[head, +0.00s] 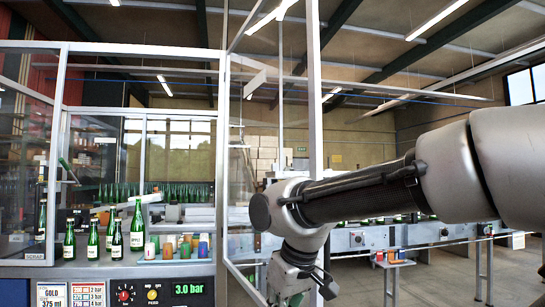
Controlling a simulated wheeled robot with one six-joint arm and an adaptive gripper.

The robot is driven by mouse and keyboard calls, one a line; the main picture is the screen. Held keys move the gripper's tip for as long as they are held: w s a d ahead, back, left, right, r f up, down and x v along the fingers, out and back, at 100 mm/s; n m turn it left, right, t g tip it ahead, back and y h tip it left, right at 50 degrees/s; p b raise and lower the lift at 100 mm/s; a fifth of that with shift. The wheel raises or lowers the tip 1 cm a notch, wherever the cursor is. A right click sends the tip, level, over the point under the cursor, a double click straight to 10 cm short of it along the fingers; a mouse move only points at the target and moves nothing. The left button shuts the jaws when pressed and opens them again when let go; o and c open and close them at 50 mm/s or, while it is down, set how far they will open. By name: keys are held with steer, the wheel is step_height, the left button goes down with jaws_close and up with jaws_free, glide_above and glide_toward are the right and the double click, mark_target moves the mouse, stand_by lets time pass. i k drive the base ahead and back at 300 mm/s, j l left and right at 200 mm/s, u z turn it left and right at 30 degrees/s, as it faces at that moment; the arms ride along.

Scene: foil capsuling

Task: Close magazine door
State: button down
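A clear panel door in a pale metal frame (316,100) stands swung out from the machine's front, right of the opening. I take it for the magazine door, but no label on it is readable. My arm crosses in front of its lower part. My gripper (298,288) hangs below my wrist at the bottom of the head view, near the door's lower end. Its fingertips are cut off or hidden, so its opening and any contact with the door cannot be told.
Green bottles (92,240) and coloured foil stacks (172,247) stand on the machine deck. Another clear framed panel (22,150) is at the far left. A control panel (125,294) is below the deck. A conveyor (440,233) runs behind my arm; floor shows at right.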

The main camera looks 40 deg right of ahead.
mark_target(316, 142)
steer(key=k+l+z, duration=0.2)
steer(key=l+z, duration=0.35)
steer(key=z, duration=0.2)
steer(key=l+z, duration=0.15)
steer(key=z, duration=0.15)
steer(key=i+l+u, duration=0.65)
steer(key=u, duration=0.15)
steer(key=i+l+u, duration=0.4)
steer(key=l, duration=0.15)
steer(key=i+l+u, duration=0.15)
steer(key=l+u, duration=0.25)
steer(key=l, duration=0.15)
steer(key=k+u, duration=0.2)
steer(key=k, duration=0.4)
steer(key=k+j+u, duration=0.15)
steer(key=k, duration=0.45)
steer(key=j, duration=0.1)
